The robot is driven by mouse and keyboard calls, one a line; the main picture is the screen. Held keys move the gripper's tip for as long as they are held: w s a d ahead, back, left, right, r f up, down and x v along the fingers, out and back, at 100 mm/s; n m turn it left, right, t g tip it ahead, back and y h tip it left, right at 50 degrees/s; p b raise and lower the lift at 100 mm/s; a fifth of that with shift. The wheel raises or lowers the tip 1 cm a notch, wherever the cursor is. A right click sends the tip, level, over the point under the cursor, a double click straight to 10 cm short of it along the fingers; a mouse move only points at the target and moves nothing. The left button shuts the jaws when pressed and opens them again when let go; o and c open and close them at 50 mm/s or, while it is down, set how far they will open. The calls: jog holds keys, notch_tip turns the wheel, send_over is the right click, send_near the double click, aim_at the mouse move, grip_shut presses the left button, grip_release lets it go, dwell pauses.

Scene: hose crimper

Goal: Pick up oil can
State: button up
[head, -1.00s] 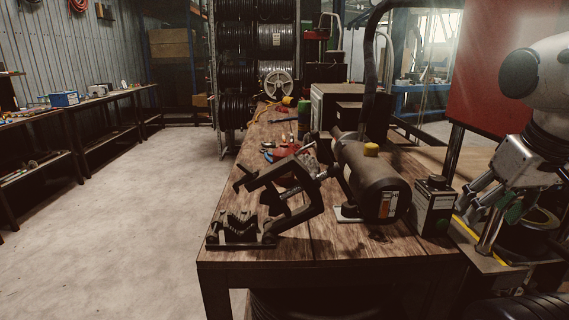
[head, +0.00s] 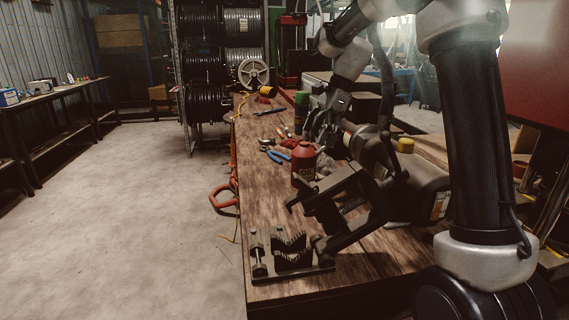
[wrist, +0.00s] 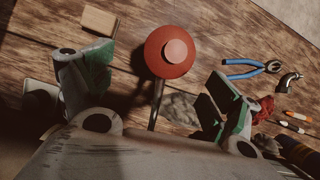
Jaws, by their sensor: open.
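The oil can (head: 303,161) is a red can standing upright on the wooden workbench, just beyond the black clamp-like vise. In the wrist view the red can (wrist: 168,58) is seen from above, with a thin dark part reaching down from it toward my gripper. My gripper (wrist: 158,85) is open, with a green-padded finger on each side below the can. Nothing is between the fingers at their bases. In the head view my gripper (head: 322,124) hangs above and behind the can, over the bench.
The black vise (head: 335,200) and a toothed fixture (head: 290,252) stand on the near bench. Blue-handled pliers (wrist: 248,68) and a red rag (wrist: 263,108) lie to the can's right in the wrist view. A small tan block (wrist: 98,20) lies to its left.

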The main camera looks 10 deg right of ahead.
aim_at(304, 158)
jog(key=shift+w+a+f+m, duration=0.3)
jog(key=shift+w+a+f, duration=0.4)
jog(key=shift+f, duration=0.05)
jog(key=x, duration=0.6)
jog(key=shift+s+a+f, duration=0.1)
jog(key=shift+s+f, duration=0.1)
jog(key=shift+f, duration=0.2)
jog(key=c, duration=1.7)
